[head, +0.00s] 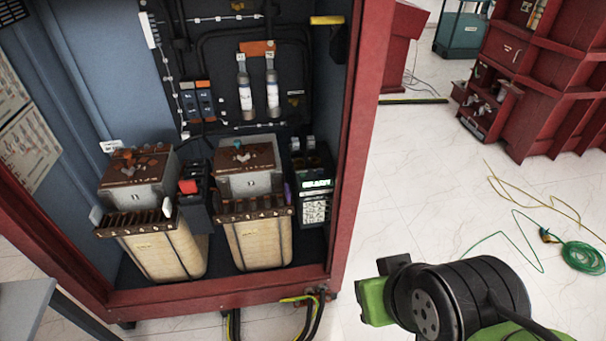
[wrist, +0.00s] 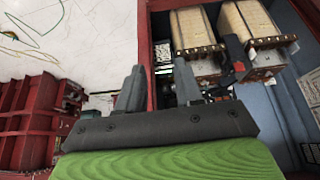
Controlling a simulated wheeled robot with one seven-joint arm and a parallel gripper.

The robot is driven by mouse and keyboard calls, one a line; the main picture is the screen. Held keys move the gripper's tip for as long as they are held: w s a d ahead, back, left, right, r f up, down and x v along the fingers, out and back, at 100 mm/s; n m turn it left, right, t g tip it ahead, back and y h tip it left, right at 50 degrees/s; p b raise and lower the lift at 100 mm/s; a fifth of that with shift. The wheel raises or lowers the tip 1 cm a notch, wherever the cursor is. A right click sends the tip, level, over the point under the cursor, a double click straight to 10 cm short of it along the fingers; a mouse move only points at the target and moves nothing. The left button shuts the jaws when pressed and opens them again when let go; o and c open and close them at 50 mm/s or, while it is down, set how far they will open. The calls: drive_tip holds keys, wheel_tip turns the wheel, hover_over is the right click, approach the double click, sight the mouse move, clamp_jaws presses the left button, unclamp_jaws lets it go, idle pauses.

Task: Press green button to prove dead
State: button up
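I cannot make out a distinct green button in either view. A dark device (head: 315,190) with a green-lit display and a pale keypad stands at the right inside the red cabinet (head: 362,130). What seems to be its keypad shows in the wrist view (wrist: 163,53), which looks upside down. In the head view my arm is at the lower right, outside the cabinet.
Two cream transformers (head: 160,255) (head: 258,243) fill the cabinet floor. Black cables (head: 313,318) hang at its lower front edge. Green (head: 583,257) and yellow cables lie on the pale floor. Large red equipment (head: 560,85) stands at the back right. Floor right of the cabinet is mostly clear.

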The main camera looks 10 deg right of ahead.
clamp_jaws()
drive_tip(key=shift+w, duration=0.15)
idle(1.4)
